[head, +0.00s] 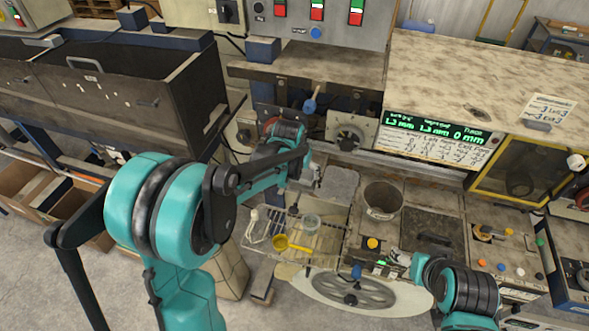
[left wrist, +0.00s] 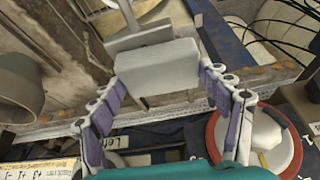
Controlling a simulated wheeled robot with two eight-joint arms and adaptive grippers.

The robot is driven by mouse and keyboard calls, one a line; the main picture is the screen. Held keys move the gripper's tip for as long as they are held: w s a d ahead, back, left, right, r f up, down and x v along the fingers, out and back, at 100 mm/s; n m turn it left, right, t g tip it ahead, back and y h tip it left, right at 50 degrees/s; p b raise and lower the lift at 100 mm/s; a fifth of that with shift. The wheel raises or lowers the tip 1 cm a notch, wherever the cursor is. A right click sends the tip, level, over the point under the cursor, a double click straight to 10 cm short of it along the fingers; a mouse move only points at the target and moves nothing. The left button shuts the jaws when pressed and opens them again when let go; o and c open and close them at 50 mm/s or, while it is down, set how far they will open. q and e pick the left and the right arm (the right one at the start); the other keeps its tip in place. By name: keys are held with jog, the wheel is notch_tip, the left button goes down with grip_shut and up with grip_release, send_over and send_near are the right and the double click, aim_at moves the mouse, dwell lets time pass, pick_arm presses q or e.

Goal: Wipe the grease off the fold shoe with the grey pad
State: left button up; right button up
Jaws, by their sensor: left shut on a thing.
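My left gripper (head: 314,178) reaches over the left part of the bench in the head view. In the left wrist view its purple-lined fingers (left wrist: 160,90) are shut on the grey pad (left wrist: 157,74), a pale block held between them. A metal plate with a thin post (left wrist: 138,38) lies just beyond the pad; it may be the fold shoe, but I cannot be sure. I cannot tell whether the pad touches it, and no grease is clearly visible. My right gripper (head: 397,257) is low over the bench front; its finger opening is too small to read.
A grey bucket (head: 382,200) stands right of the left gripper. A wire rack (head: 292,262) holds a yellow scoop (head: 281,243) and a clear cup (head: 312,222). A handwheel (head: 350,291) is at the front. A red-rimmed round part (left wrist: 257,142) is close on the right in the wrist view.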

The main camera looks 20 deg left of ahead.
pick_arm(q)
jog(key=shift+d, duration=0.75)
jog(key=shift+s+d+f+b, duration=0.1)
jog(key=shift+d+b, duration=0.3)
jog(key=shift+d, duration=1.4)
jog(key=shift+a, duration=0.55)
jog(key=shift+a+b, duration=0.4)
jog(key=shift+a, duration=2.9)
jog(key=shift+d+r+p, duration=0.1)
jog(key=shift+r+p, duration=1.75)
jog(key=shift+r, duration=1.25)
